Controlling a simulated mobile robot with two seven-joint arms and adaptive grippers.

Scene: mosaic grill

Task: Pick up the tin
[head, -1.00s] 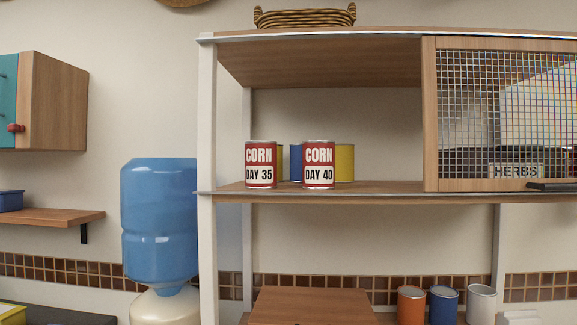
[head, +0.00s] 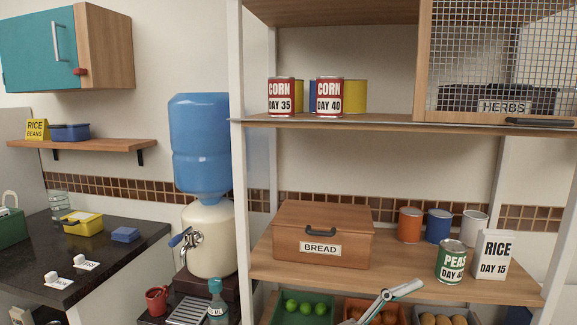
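Two red and white corn tins stand side by side on the upper shelf: DAY 35 (head: 281,97) on the left and DAY 40 (head: 329,97) on the right. A green and white peas tin (head: 451,262) stands on the lower shelf, left of the rice box. A pale, thin-fingered gripper (head: 388,297), apparently my right one, shows at the bottom edge, below and left of the peas tin. It touches no tin that I can see, and its opening is unclear. My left gripper is not in view.
The lower shelf holds a bread box (head: 322,236), orange (head: 410,225), blue (head: 438,226) and white cans (head: 474,228), and a rice box (head: 495,255). Produce crates lie below. A mesh door (head: 497,60) covers the upper right.

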